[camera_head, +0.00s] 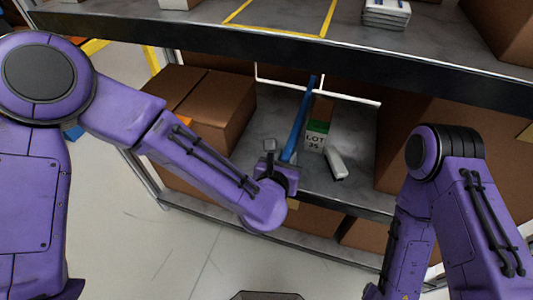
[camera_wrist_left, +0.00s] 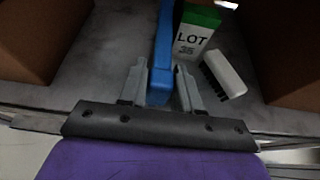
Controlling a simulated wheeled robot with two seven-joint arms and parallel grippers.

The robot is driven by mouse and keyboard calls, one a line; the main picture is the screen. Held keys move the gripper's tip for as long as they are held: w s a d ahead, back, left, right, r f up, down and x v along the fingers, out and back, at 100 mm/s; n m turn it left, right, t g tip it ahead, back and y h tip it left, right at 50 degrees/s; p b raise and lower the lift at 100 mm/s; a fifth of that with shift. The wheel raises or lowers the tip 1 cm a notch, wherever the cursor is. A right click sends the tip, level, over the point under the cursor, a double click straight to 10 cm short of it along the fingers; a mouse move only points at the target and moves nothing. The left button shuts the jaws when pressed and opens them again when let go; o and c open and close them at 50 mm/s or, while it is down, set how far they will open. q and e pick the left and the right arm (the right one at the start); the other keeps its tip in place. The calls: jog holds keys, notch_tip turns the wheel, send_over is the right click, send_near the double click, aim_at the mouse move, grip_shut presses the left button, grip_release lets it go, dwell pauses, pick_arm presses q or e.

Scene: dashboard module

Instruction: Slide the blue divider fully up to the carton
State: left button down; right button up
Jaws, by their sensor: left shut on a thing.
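The blue divider (camera_head: 298,125) stands on the lower shelf, running from front to back. My left gripper (camera_head: 279,166) is at its front end; in the left wrist view the two fingers (camera_wrist_left: 160,88) are on either side of the divider (camera_wrist_left: 163,45) and shut on it. The carton (camera_head: 316,138), brown with a green and white "LOT 35" label, stands just right of the divider. It also shows in the left wrist view (camera_wrist_left: 195,38). The gap between them looks very narrow; I cannot tell whether they touch. My right gripper is out of view.
A white brush with dark bristles (camera_head: 335,161) lies right of the carton. Large brown boxes stand on the left (camera_head: 222,112) and right (camera_head: 405,125) of the shelf bay. The upper shelf's dark front edge (camera_head: 250,48) hangs above.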

pick_arm(q)
jog(key=shift+s+d, duration=0.15)
jog(key=shift+d, duration=0.5)
jog(key=c, duration=0.9)
grip_release()
jog(key=shift+d, duration=0.2)
